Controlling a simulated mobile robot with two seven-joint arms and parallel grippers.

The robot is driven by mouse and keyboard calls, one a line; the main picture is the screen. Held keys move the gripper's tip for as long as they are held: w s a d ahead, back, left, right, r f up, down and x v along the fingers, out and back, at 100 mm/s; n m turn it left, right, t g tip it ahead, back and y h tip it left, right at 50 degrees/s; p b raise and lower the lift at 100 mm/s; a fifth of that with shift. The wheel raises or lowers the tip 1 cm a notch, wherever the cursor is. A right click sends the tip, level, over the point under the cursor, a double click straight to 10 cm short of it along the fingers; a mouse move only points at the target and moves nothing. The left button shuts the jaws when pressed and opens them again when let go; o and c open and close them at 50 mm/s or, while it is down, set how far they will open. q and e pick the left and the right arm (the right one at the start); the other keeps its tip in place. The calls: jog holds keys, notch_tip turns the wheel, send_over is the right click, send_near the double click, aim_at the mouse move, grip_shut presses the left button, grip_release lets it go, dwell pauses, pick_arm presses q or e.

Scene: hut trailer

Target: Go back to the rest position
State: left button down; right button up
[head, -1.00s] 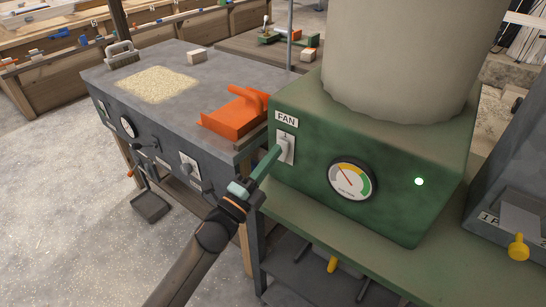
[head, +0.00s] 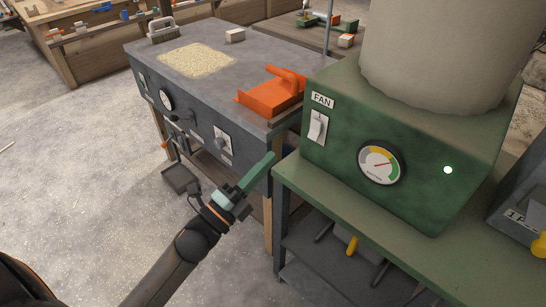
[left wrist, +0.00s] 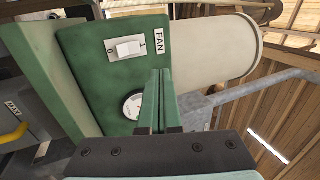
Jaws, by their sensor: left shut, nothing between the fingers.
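My left gripper (head: 266,166) is shut and empty, in front of the bench edge and left of the green fan box (head: 335,165). In the left wrist view its two green fingers (left wrist: 158,75) lie side by side, with the fan box beyond them. The white rocker switch (head: 318,127) under the FAN label shows clear of the gripper, and it also shows in the left wrist view (left wrist: 128,48). The gauge (head: 379,164) needle points to the right, and a lamp (head: 448,170) on the box is lit. My right gripper is not in view.
The green table (head: 400,215) carries the fan box. A dustpan-like tray (head: 180,179) hangs low by the bench. Open floor lies at left.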

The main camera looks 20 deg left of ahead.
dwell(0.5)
pick_arm(q)
jog(key=s+d+f+n+g+y, duration=0.25)
jog(key=s+f+n+g, duration=0.4)
jog(key=f, duration=0.65)
jog(key=s+d+f+n+g+y, duration=0.2)
jog(key=s+d+f+n+g, duration=0.15)
jog(key=s+f+n, duration=0.65)
notch_tip(320, 180, up, 8)
jog(key=a+n+g+p, duration=0.1)
jog(key=a+n+p, duration=0.1)
jog(key=p, duration=1.3)
jog(key=shift+s+a+r+n+y, duration=0.25)
jog(key=shift+a+n+y, duration=0.1)
jog(key=shift+n, duration=0.4)
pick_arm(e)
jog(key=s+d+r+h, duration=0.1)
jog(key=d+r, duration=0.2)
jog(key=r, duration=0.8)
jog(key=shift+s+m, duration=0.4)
